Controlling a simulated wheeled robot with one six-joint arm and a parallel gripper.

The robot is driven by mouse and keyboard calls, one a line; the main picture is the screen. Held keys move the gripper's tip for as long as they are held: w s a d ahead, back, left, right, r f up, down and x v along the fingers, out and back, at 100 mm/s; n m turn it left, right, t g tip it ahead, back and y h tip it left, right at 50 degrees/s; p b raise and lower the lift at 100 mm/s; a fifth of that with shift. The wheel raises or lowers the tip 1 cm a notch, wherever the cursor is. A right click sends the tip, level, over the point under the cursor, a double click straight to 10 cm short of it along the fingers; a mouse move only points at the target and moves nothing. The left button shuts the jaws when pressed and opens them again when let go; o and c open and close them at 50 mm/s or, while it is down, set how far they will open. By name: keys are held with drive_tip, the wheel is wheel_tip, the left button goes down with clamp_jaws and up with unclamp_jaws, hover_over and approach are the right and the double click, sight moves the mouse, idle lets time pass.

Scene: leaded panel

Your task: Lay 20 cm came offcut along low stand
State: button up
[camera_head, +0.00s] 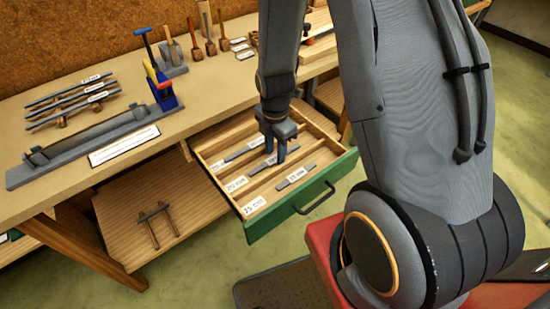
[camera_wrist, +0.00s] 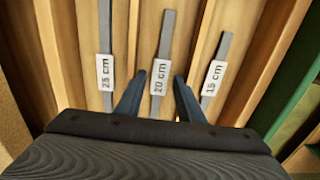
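The 20 cm came offcut (camera_wrist: 166,35) is a thin grey strip with a white "20 cm" tag, lying in the middle compartment of the open drawer (camera_head: 300,208). My gripper (camera_head: 275,157) points down into the drawer. In the wrist view my gripper (camera_wrist: 160,78) is open, with one blue finger on each side of the 20 cm strip. I cannot tell how far above it the fingertips are. The strip's near end is hidden behind my gripper.
A 25 cm strip (camera_wrist: 105,25) and a 15 cm strip (camera_wrist: 222,50) lie in the neighbouring compartments, behind wooden dividers. The shelf around the dark stand is clear.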

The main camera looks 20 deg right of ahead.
sight(275, 159)
drive_tip(key=shift+f, duration=0.35)
clamp_jaws()
wheel_tip(275, 159, up, 10)
drive_tip(key=b, duration=0.1)
idle(0.7)
